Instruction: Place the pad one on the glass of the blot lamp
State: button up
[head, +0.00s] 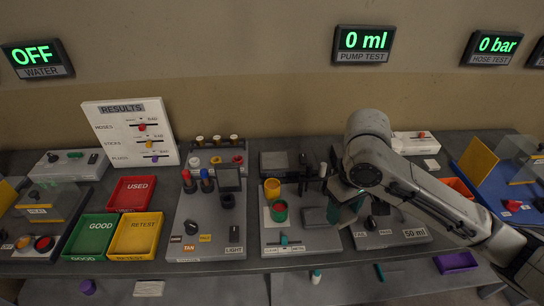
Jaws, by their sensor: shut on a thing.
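My gripper (346,211) reaches down over the bench, right of the middle station, with teal showing at its jaws. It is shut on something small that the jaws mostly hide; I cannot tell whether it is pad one. A station labelled LIGHT (190,216) stands left of the middle, with a dark square plate (229,179) raised at its back. I cannot tell whether this is the blot lamp, and no glass is clearly readable. A stack of pale sheets (149,288) lies at the front left.
The middle station (290,244) holds a green-and-red cup (279,211) and a yellow cup (272,188), close left of my gripper. Red, green and yellow trays (135,235) stand at left. A RESULTS board (130,132) stands behind. A purple tray (456,262) is at front right.

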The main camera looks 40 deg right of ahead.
aim_at(274, 161)
jog(key=i+l, duration=0.2)
jog(key=i, duration=0.25)
jog(key=i+l, duration=0.15)
jog(key=i, duration=0.25)
jog(key=i+l, duration=0.2)
jog(key=i, duration=0.25)
